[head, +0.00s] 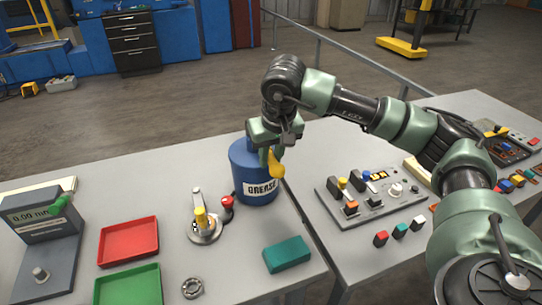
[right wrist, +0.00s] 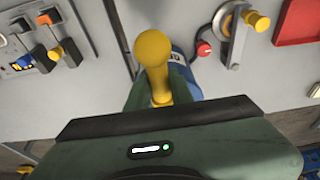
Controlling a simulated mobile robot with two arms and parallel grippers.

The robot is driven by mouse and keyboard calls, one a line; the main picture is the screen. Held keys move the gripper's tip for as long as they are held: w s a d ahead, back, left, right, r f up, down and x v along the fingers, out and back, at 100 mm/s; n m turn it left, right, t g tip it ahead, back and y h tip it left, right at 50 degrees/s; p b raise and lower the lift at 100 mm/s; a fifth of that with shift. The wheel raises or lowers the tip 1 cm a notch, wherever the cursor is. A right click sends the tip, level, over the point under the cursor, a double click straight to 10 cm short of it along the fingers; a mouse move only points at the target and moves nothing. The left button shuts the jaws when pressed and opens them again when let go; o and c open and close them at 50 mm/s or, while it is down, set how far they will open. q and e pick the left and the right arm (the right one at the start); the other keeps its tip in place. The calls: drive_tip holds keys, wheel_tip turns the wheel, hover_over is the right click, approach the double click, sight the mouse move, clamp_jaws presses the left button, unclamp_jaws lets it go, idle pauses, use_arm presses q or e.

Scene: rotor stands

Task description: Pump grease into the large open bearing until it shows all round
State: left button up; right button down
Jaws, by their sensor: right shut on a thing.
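A blue grease can (head: 250,160) labelled GREASE stands on the left table near its right edge; part of it shows in the right wrist view (right wrist: 183,70). My right gripper (head: 270,140) is above the can, shut on a yellow pump handle (head: 275,165). The handle's round end sticks out between the fingers in the right wrist view (right wrist: 152,50). A metal ring bearing (head: 192,288) lies flat near the table's front; whether grease shows on it is too small to tell. My left gripper is not in view.
A round metal fixture with a yellow knob (head: 201,218) and a red knob (head: 227,202) stand left of the can. Red (head: 128,241) and green (head: 127,288) trays, a teal block (head: 287,254) and a switch panel (head: 372,200) are around. A gap separates the tables.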

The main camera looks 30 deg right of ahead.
drive_tip(key=shift+f+b, duration=0.4)
drive_tip(key=shift+f, duration=0.35)
drive_tip(key=shift+w+r+p, duration=0.15)
drive_tip(key=shift+r+p, duration=0.75)
drive_tip(key=shift+r, duration=0.45)
drive_tip(key=shift+w+r+p, duration=0.1)
drive_tip(key=shift+r+p, duration=0.75)
drive_tip(key=shift+r, duration=0.45)
drive_tip(key=c, duration=1.2)
unclamp_jaws()
drive_tip(key=shift+o, duration=0.2)
drive_tip(key=shift+s, duration=0.15)
wheel_tip(320, 180, up, 7)
drive_tip(key=p, duration=0.4)
